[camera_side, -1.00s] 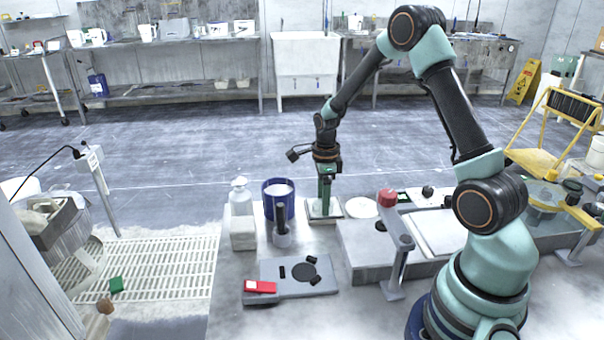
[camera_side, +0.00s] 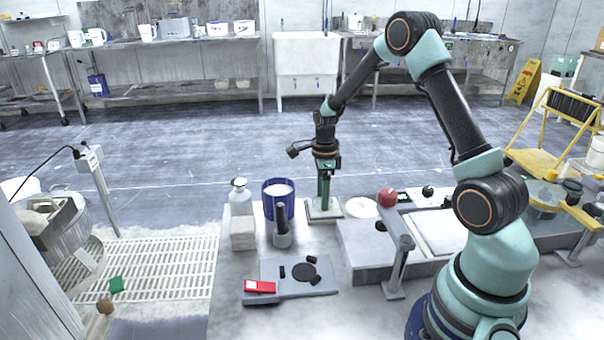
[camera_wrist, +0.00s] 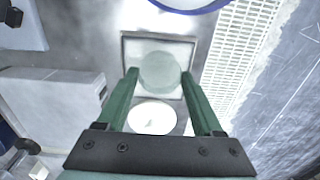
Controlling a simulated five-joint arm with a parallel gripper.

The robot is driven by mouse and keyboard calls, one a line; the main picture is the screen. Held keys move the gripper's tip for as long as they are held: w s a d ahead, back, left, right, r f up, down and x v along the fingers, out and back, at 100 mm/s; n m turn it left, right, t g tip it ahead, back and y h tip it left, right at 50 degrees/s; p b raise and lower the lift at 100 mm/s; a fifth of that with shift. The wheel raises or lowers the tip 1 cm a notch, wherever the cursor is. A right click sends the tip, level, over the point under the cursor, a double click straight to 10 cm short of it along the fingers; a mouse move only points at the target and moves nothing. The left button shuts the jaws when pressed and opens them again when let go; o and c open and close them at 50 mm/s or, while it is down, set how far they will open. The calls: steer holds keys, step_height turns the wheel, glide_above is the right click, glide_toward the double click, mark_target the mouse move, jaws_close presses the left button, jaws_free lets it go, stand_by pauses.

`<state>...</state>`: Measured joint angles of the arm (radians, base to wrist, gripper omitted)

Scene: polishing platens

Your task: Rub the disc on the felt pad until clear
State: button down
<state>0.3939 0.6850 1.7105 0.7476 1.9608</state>
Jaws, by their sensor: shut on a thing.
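My gripper (camera_wrist: 159,77) is shut on a pale greenish, see-through disc (camera_wrist: 160,71), with one green finger at each side of it. The disc lies over the felt pad (camera_wrist: 186,47), a pale square in a dark frame. In the side view, my gripper (camera_side: 323,205) points straight down with its tips low at the pad (camera_side: 334,215), and the disc cannot be made out there. Whether the disc's face is cloudy or clear underneath is hidden.
A white round plate (camera_side: 362,207) lies right of the pad. A blue-rimmed pot (camera_side: 268,203), a dark-handled tool (camera_side: 282,238) and a white bottle (camera_side: 239,198) stand to the left. A grey plate with black parts (camera_side: 315,285) is in front, and a raised bench block (camera_side: 365,265) is to the right.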

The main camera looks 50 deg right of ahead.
steer(key=shift+w+d, duration=0.3)
steer(key=shift+w, duration=0.1)
steer(key=shift+s+a+f, duration=0.1)
steer(key=shift+s+a, duration=0.25)
steer(key=shift+s, duration=0.45)
steer(key=shift+s+a, duration=0.35)
steer(key=shift+s, duration=0.45)
steer(key=w+d, duration=0.2)
steer(key=shift+w, duration=0.4)
steer(key=shift+s+a, duration=0.45)
steer(key=shift+a, duration=0.2)
steer(key=shift+s+a, duration=0.4)
steer(key=shift+a, duration=0.25)
steer(key=shift+w+d, duration=0.35)
steer(key=shift+d, duration=0.4)
steer(key=shift+w+d, duration=0.3)
steer(key=shift+d, duration=0.45)
step_height(320, 180, up, 8)
steer(key=shift+r, duration=0.2)
